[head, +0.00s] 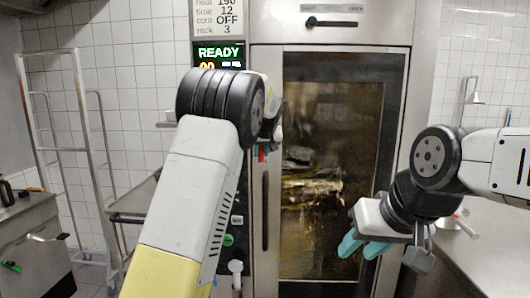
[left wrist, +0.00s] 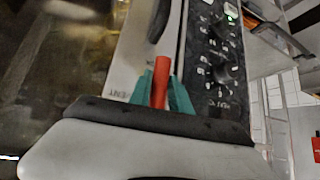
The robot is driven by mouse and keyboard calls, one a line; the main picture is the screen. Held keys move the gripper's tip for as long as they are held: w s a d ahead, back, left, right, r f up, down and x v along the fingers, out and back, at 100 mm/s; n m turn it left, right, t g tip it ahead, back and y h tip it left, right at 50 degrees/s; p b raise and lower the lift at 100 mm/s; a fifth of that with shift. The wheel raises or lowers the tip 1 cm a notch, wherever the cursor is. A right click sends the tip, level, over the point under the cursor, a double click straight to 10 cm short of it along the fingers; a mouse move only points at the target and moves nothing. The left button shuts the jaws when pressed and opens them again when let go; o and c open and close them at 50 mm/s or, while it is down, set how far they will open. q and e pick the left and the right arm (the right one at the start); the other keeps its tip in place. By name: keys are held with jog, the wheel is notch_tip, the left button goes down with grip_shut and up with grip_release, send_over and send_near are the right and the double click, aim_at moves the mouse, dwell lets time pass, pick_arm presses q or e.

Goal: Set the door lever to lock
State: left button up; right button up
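The red door lever (left wrist: 161,82) shows in the left wrist view, on the steel strip between the oven door's glass and the black control panel. It also shows in the head view as a small red piece (head: 262,155), mostly hidden by my left arm. My left gripper (left wrist: 161,92) has its teal fingers on either side of the lever, apparently touching it. Printed letters, partly hidden, show on the steel beside the lever. My right gripper (head: 357,250) is empty, with its teal fingers apart, in front of the lower right of the oven door (head: 392,110).
The oven has a long dark door handle (head: 265,212), a black lever (head: 330,22) at the top and a green READY display (head: 219,53). A steel counter (head: 485,258) is at the right.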

pick_arm(q)
jog(key=shift+o, duration=1.2)
jog(key=shift+r, duration=0.1)
jog(key=v, duration=0.7)
jog(key=shift+s+r, duration=0.15)
jog(key=shift+s, duration=0.15)
